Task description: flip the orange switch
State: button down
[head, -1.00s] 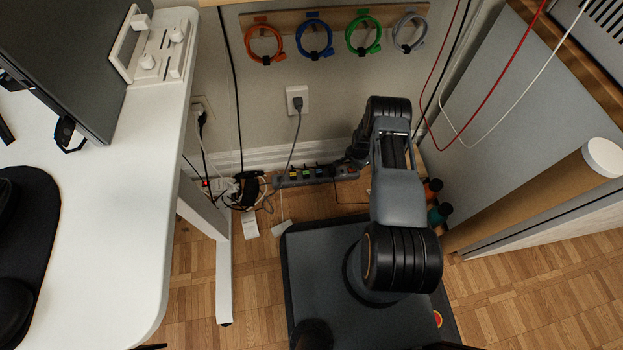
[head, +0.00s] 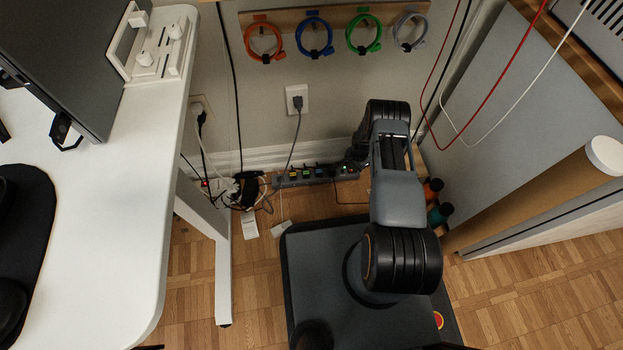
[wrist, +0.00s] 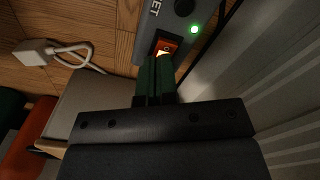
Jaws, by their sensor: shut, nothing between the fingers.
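The orange switch (wrist: 164,46) glows at the end of a grey power strip (wrist: 149,38) in the wrist view. My gripper (wrist: 157,62) is shut and empty, its dark green fingertips at the switch's near edge and overlapping it slightly. I cannot tell whether they touch it. A green light (wrist: 194,29) shines beside the switch. In the head view the power strip (head: 315,175) lies on the floor along the wall. There my gripper (head: 347,163) is small and dark over its right end, and the orange switch cannot be made out.
Tangled cables and a black adapter (head: 248,187) lie left of the strip. A plugged cord hangs from the wall outlet (head: 297,99). An orange bottle (head: 433,187) and a teal bottle (head: 440,214) stand right of my arm, near a grey cabinet panel (head: 500,125). A white desk (head: 120,210) is left.

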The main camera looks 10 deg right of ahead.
jog(key=shift+r+p, duration=2.35)
jog(key=shift+r, duration=1.15)
jog(key=shift+s, duration=0.1)
